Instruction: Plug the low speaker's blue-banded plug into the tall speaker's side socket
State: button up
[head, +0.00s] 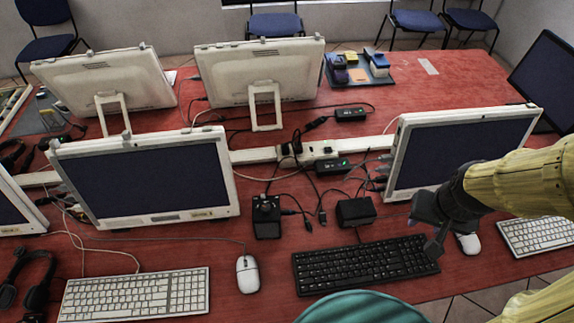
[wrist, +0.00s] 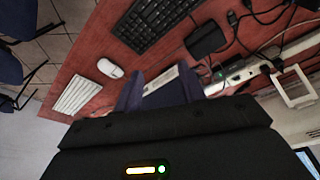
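A low black box (head: 356,211), possibly the low speaker, sits behind the black keyboard; it also shows in the wrist view (wrist: 207,37). A black unit with a round knob on top (head: 266,218) stands to its left; I cannot tell whether it is the tall speaker. Thin black cables with small dark plug ends (head: 322,216) lie between them. No blue band or side socket can be made out. My gripper (head: 433,228) is above the desk, right of the box, near the right monitor's lower edge. In the wrist view its fingers (wrist: 163,92) are apart, with nothing visibly held.
The red desk (head: 225,285) carries a black keyboard (head: 365,264), white mice and several monitors, including one (head: 460,150) beside my arm. A white power rail (head: 258,155) with adapters (head: 333,165) and tangled cables runs behind the boxes.

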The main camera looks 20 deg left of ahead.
jog(key=shift+a, duration=0.1)
jog(key=n+g+p, duration=0.3)
jog(key=n, duration=2)
send_over(285, 211)
jog(key=f, duration=0.1)
jog(key=shift+f, duration=0.1)
notch_tip(285, 211, down, 17)
jog(key=shift+f+p, duration=0.15)
jog(key=shift+p, duration=0.45)
